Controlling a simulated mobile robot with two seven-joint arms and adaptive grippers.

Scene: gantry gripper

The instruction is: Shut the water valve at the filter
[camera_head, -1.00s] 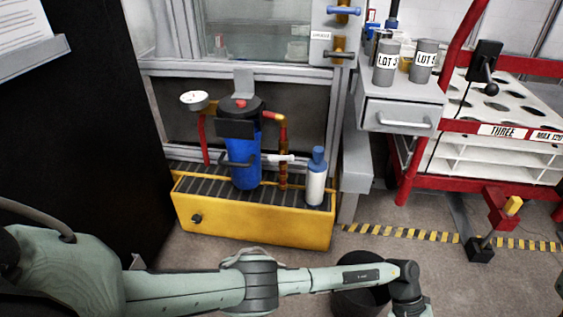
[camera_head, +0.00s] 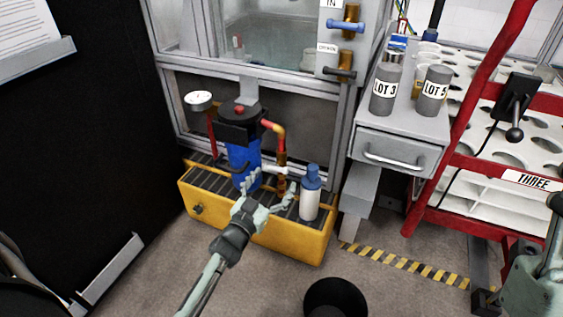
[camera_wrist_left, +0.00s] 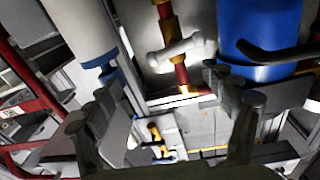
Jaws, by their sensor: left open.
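The blue filter housing (camera_head: 243,158) with its black head stands upright on the yellow drip tray (camera_head: 262,228). Beside it, a copper pipe (camera_head: 281,159) carries the small white valve handle (camera_head: 272,170). In the wrist view the white valve handle (camera_wrist_left: 182,50) lies crosswise on the copper and red pipe. My left gripper (camera_head: 275,194) is open and empty in front of the pipe, just below the handle in the picture. In the wrist view the left gripper's fingers (camera_wrist_left: 170,105) are spread, with the handle ahead between them and apart from them.
A white bottle with a blue cap (camera_head: 310,196) stands close right of the gripper. A black handle (camera_wrist_left: 275,52) juts from the filter. A round gauge (camera_head: 199,98) is at left. Blue (camera_head: 345,26) and dark (camera_head: 338,72) levers sit on the frame above.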

